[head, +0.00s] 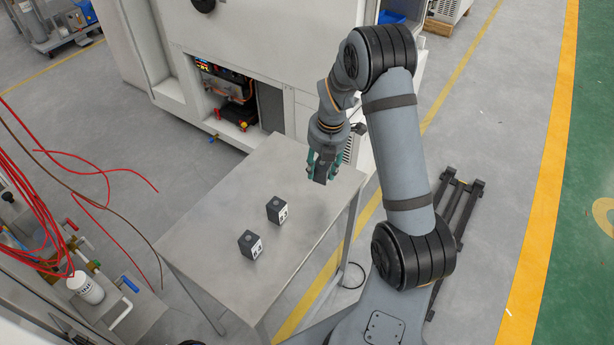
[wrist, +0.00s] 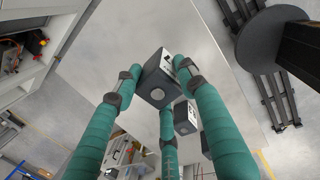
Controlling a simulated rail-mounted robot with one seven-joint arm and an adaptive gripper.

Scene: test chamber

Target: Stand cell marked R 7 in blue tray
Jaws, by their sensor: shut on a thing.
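My gripper (head: 321,172) is over the far right part of the grey table (head: 195,240). In the wrist view its teal fingers (wrist: 155,92) are shut around a dark cell (wrist: 157,84) with a round light spot on its end. A white label shows on the held cell's side, but its marking is too small to read. Two more dark cells, a farther one (head: 278,210) and a nearer one (head: 251,244), stand on the table with white labels that I cannot read surely. A blue object (head: 391,17) shows at the top behind my arm; I cannot tell whether it is the blue tray.
A white machine cabinet (head: 270,55) with an open bay stands behind the table. Red cables (head: 45,215) and piping with a white bottle (head: 86,288) are at the left. The table's left and near parts are clear around the two cells.

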